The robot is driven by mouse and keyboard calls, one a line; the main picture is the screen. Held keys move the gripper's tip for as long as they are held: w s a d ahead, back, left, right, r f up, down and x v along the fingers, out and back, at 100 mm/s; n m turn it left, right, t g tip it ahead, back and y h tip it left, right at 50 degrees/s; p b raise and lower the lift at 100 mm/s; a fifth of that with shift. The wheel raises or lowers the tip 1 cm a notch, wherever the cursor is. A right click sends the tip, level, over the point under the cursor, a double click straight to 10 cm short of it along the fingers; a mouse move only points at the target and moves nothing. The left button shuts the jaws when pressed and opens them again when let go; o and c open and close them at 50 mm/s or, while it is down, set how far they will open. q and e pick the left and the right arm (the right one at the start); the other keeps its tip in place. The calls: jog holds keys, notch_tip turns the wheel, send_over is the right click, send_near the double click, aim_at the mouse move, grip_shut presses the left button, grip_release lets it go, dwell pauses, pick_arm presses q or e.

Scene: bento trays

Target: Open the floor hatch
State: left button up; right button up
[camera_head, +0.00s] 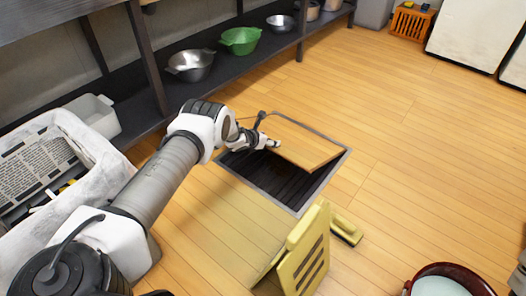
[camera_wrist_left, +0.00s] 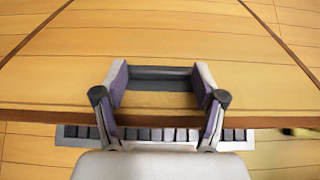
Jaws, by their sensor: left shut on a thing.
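The floor hatch lid (camera_head: 305,147) is a wood-plank panel, tilted up over its metal-framed opening (camera_head: 272,177). The dark, slatted inside of the opening shows in front of the lid. My left gripper (camera_head: 271,143) is at the lid's raised near edge. In the left wrist view, the fingers (camera_wrist_left: 162,75) stand on both sides of a grey recessed handle (camera_wrist_left: 162,86) near the edge of the lid (camera_wrist_left: 165,35). The gripper is shut on the lid at this handle. My right gripper is not in view.
A yellow folding floor sign (camera_head: 305,258) stands in front of the opening. A red-rimmed bucket (camera_head: 484,279) is at the bottom right. A dark shelf with bowls (camera_head: 240,38) runs along the back wall. A white crate (camera_head: 115,172) is at the left. Floor to the right is clear.

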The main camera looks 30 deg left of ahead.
pick_arm(q)
jog(key=w+r, duration=0.2)
jog(key=r, duration=0.1)
jog(key=w+r, duration=0.1)
jog(key=r, duration=0.1)
jog(key=shift+w+d+b, duration=0.25)
jog(key=shift+w+b, duration=0.05)
jog(key=shift+b, duration=0.05)
jog(key=o, duration=1.7)
jog(key=shift+f, duration=0.1)
jog(key=shift+s, duration=0.1)
jog(key=v, duration=1.2)
